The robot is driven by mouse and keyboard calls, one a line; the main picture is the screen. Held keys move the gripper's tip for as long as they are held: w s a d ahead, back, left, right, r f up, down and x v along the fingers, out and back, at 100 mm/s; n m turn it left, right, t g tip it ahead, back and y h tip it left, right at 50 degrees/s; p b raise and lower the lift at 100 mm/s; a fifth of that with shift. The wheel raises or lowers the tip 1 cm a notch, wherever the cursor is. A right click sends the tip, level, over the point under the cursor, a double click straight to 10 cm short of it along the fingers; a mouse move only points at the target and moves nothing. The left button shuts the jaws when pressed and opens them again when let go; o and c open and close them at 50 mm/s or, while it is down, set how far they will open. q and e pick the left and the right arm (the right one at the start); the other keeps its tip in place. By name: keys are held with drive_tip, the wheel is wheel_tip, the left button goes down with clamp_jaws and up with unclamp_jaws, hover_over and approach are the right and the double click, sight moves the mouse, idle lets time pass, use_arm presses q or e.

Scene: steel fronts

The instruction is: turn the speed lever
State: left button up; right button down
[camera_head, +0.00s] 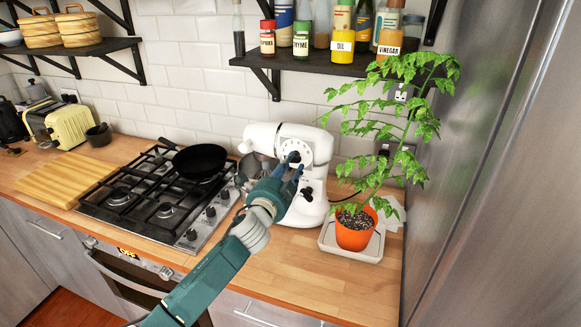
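The white stand mixer (262,136) stands on the wooden counter against the tiled wall. Its side carries a round pale dial face with dark marks. A small dark lever knob (295,157) shows at the dial, by my fingertips. A second dark knob (307,194) sits lower on the mixer. My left gripper (293,167) reaches in front of the mixer, its two blue fingers apart and pointing at the dial. One fingertip overlaps the lever area; I cannot tell whether it touches. My gripper and wrist hide part of the mixer and its bowl. My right gripper is out of view.
A potted plant (355,236) in a white tray stands right of the mixer, its leaves reaching close to it. A gas hob (150,198) with a black pan (200,160) lies left. A shelf with jars (310,63) hangs above. The front counter is clear.

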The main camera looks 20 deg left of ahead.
use_arm(q)
clamp_jaws()
drive_tip(key=shift+n, duration=1.2)
drive_tip(key=o, duration=0.6)
unclamp_jaws()
drive_tip(key=shift+w, duration=0.1)
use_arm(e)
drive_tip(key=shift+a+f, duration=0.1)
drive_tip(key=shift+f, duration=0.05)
use_arm(q)
drive_tip(key=s, duration=1.2)
drive_tip(key=shift+a, duration=0.2)
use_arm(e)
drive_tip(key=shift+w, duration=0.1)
